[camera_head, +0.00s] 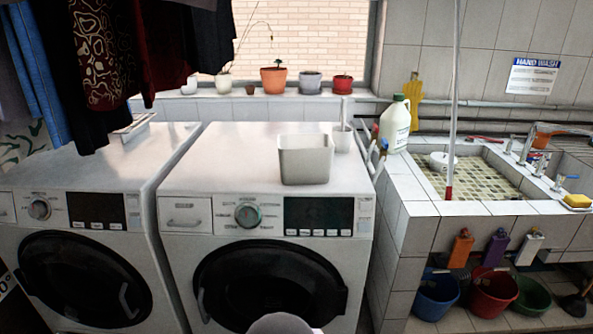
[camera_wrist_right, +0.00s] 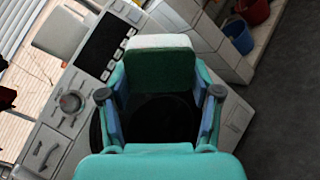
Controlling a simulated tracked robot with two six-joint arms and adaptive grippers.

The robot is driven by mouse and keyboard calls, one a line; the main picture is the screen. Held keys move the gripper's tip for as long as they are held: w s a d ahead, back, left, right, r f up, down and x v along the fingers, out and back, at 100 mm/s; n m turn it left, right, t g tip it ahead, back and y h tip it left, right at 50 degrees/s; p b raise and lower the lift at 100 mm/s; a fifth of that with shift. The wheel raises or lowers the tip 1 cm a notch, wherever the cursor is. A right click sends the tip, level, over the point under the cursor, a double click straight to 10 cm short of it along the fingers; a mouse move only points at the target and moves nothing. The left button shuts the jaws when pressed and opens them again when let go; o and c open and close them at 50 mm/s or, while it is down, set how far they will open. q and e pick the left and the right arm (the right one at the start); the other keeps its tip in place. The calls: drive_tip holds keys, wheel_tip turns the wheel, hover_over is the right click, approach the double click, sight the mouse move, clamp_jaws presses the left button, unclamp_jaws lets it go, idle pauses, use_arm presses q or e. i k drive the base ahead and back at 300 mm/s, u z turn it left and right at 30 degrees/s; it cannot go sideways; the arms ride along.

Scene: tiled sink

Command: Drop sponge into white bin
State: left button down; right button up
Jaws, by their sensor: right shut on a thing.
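The white bin (camera_head: 304,168) stands upright on top of the right washing machine, near its front edge. It also shows at the upper left of the right wrist view (camera_wrist_right: 62,32). My right gripper (camera_wrist_right: 160,78) shows only in the right wrist view. It is shut on a sponge (camera_wrist_right: 160,68) with a dark green face and a pale top. The sponge sits between its two fingers, in front of the machine's front, apart from the bin. My left gripper is in neither view.
A yellow sponge (camera_head: 577,201) lies on the sink's right edge. A white cup (camera_head: 342,138) stands behind the bin, and a detergent jug (camera_head: 395,122) to its right. Clothes (camera_head: 110,50) hang at upper left. The right machine's top is clear left of the bin.

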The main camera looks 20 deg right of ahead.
sight(306, 175)
drive_tip(key=u, duration=0.15)
drive_tip(key=i, duration=0.9)
drive_tip(key=z, duration=0.25)
